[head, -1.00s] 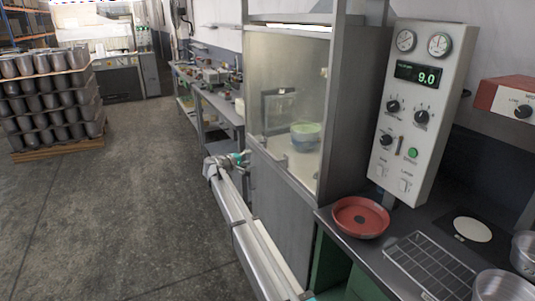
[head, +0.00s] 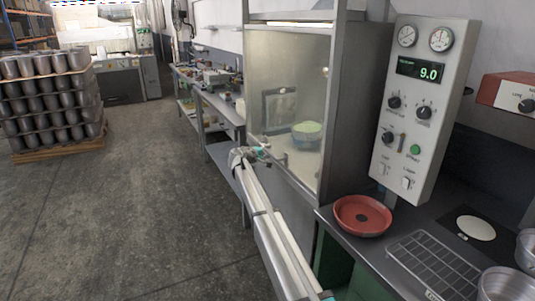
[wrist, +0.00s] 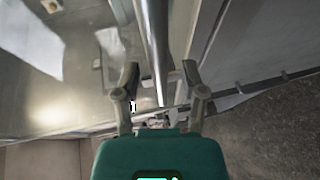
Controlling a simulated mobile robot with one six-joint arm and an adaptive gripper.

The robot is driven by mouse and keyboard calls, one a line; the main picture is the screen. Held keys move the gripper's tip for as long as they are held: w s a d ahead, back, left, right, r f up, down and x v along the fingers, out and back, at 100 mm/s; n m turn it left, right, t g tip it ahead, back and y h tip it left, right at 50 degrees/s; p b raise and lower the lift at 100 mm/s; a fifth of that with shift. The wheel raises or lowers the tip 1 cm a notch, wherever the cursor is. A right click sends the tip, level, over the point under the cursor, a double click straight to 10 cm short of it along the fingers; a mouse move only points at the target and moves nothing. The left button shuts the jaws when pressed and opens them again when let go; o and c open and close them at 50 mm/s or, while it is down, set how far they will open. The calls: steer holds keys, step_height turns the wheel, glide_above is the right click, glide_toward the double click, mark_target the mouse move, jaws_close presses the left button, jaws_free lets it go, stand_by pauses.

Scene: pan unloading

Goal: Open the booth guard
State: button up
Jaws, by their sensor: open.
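The booth guard (head: 290,85) is a clear, hazy panel on the front of the grey booth. It is down, covering the booth's front opening. A bowl-like pan (head: 306,130) with a greenish rim shows through it. My gripper (head: 262,152) is at the lower left part of the guard, partly hidden by my arm. In the wrist view my gripper (wrist: 160,82) is open, with its two dark fingers apart. A round metal bar (wrist: 152,35) runs lengthwise between the fingers; I cannot tell whether they touch it.
A control panel (head: 416,120) reading 9.0 stands right of the booth. A red round pan (head: 348,222) and a wire rack (head: 433,265) lie on the counter. A long bench (head: 215,115) stands beyond the booth.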

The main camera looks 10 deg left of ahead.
steer(key=shift+w+d, duration=0.15)
steer(key=shift+w, duration=0.05)
jaws_close()
stand_by(0.3)
